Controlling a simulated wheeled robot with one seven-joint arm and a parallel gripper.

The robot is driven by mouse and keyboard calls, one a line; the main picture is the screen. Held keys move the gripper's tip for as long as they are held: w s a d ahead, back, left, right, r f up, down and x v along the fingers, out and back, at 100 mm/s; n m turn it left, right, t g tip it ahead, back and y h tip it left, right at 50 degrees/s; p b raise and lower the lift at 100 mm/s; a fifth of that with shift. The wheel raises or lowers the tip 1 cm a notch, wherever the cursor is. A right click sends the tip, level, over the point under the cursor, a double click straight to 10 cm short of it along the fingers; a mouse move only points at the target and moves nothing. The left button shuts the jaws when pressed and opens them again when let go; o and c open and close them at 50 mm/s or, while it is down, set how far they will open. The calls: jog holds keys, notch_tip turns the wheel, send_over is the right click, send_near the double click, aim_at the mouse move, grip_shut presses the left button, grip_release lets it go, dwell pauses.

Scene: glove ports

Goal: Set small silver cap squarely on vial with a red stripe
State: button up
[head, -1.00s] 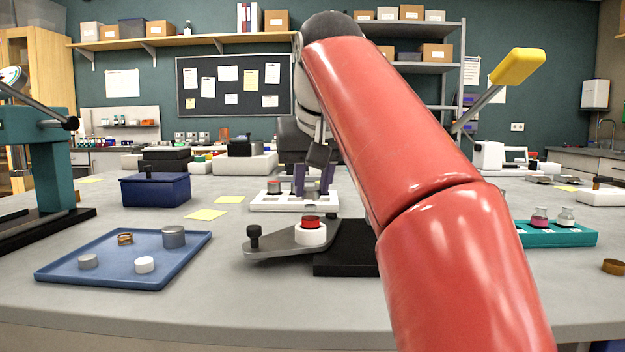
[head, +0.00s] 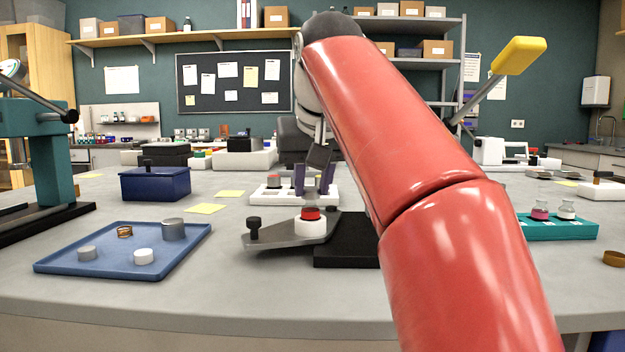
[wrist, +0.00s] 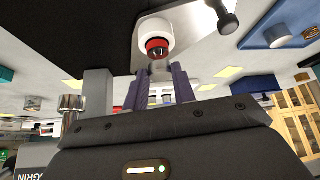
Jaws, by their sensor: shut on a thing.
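The vial with a red stripe (head: 311,214) stands upright in a round white holder (head: 311,229) on a grey plate. Its red band also shows in the wrist view (wrist: 157,46). My gripper (head: 314,188) points down just above this holder.
A white cap (head: 144,257) and a brass ring (head: 125,232) share the tray. A black knob (head: 254,231) stands on the plate's left end. A white rack (head: 262,197) is behind, a blue box (head: 155,186) at left, a teal rack (head: 556,229) at right.

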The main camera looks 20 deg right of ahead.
jog(key=shift+f+b, duration=0.35)
jog(key=shift+f, duration=0.15)
jog(key=o, duration=1)
jog(key=shift+r, duration=0.15)
jog(key=p+v, duration=0.3)
jog(key=v, duration=0.4)
jog(key=shift+s+r, duration=0.25)
